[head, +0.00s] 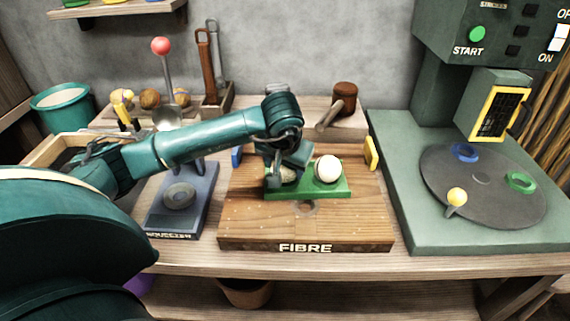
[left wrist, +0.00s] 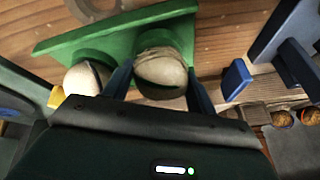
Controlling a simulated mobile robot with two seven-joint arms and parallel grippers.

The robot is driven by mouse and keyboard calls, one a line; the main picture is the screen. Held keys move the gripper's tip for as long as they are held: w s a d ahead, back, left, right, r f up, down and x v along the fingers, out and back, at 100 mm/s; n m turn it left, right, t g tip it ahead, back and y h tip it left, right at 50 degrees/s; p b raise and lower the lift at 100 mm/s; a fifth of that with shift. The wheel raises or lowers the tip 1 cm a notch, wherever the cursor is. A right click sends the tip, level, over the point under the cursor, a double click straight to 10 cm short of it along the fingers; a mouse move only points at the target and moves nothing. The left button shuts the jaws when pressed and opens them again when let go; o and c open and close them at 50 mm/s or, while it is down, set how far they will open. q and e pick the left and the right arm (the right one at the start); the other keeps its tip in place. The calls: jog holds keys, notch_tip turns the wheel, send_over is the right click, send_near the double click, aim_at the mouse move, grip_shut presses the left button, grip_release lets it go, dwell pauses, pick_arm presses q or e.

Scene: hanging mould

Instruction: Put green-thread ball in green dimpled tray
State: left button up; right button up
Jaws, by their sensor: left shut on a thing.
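The green dimpled tray (head: 311,193) lies on the wooden board marked FIBRE; it also shows in the left wrist view (left wrist: 115,36). My left gripper (head: 284,180) is over the tray's left part, pointing down. In the left wrist view its blue fingers (left wrist: 160,88) are shut on a pale ball with olive-tan thread bands (left wrist: 160,68), taken as the green-thread ball. This ball is at a round dimple; I cannot tell whether it touches the bottom. In the head view the gripper partly hides it (head: 289,175). A white ball (head: 328,169) sits in the right dimple. My right gripper is not in view.
A mallet (head: 342,102) stands behind the FIBRE board (head: 250,222). A yellow block (head: 371,153) is at the board's right edge. A blue-grey stand (head: 180,210) is to the left. A green machine with a round plate (head: 483,190) is to the right.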

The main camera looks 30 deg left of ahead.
pick_arm(q)
jog(key=o, duration=1.1)
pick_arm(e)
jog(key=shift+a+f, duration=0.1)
pick_arm(q)
jog(key=shift+s+r, duration=0.1)
jog(key=shift+r, duration=0.2)
jog(key=p+v, duration=0.1)
jog(key=v, duration=1.1)
jog(key=shift+r, duration=0.25)
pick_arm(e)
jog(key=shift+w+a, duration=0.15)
pick_arm(q)
jog(key=shift+s+d, duration=0.1)
